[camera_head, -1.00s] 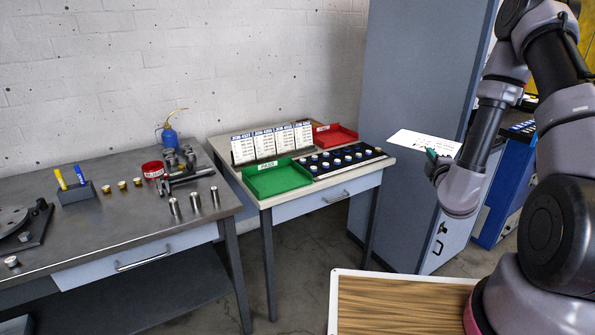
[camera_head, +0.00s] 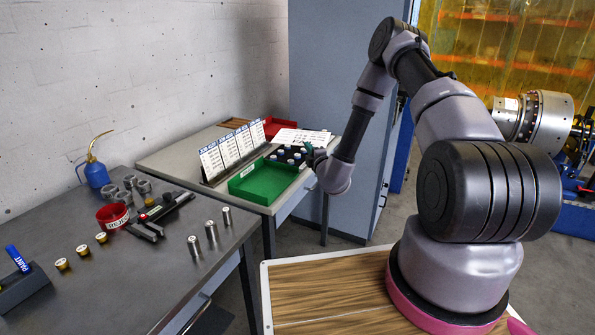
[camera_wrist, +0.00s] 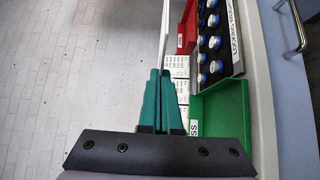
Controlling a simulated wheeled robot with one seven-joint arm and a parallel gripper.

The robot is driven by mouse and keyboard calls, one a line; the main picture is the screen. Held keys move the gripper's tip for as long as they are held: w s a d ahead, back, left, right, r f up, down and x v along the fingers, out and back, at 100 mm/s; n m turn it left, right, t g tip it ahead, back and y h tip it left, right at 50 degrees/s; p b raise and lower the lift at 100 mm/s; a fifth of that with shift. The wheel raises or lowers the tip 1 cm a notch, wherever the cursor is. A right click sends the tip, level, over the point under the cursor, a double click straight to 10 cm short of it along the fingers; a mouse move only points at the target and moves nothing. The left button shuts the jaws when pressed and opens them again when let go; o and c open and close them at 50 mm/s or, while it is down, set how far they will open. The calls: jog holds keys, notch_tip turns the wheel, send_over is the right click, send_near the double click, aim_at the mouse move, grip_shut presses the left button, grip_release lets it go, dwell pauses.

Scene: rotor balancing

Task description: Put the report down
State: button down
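The report (camera_head: 303,137) is a white printed sheet. In the head view it lies roughly flat over the far end of the small table (camera_head: 180,158), behind the job cards and dark part tray. My gripper (camera_head: 310,153) is at the sheet's near right edge, over the table's right side. In the wrist view its teal fingers (camera_wrist: 160,82) are nearly together, with a thin pale strip running out from between them, which looks like the sheet edge-on. The arm hides part of the gripper. I cannot tell whether the sheet touches the table.
A green tray (camera_head: 263,190), a dark tray with several blue-topped parts (camera_head: 281,157), upright job cards (camera_head: 232,150), a red tray (camera_head: 276,123) and a brown flat tray (camera_head: 236,122) crowd the small table. A grey cabinet (camera_head: 330,70) stands close behind its right end.

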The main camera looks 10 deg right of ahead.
notch_tip(320, 180, down, 10)
jog(key=shift+w+a+f, duration=0.25)
jog(key=shift+w+a, duration=0.1)
jog(key=shift+f, duration=0.15)
jog(key=c, duration=1.5)
grip_release()
jog(key=shift+f, duration=0.3)
jog(key=shift+c, duration=0.2)
jog(key=o, duration=0.4)
jog(key=shift+r, duration=0.1)
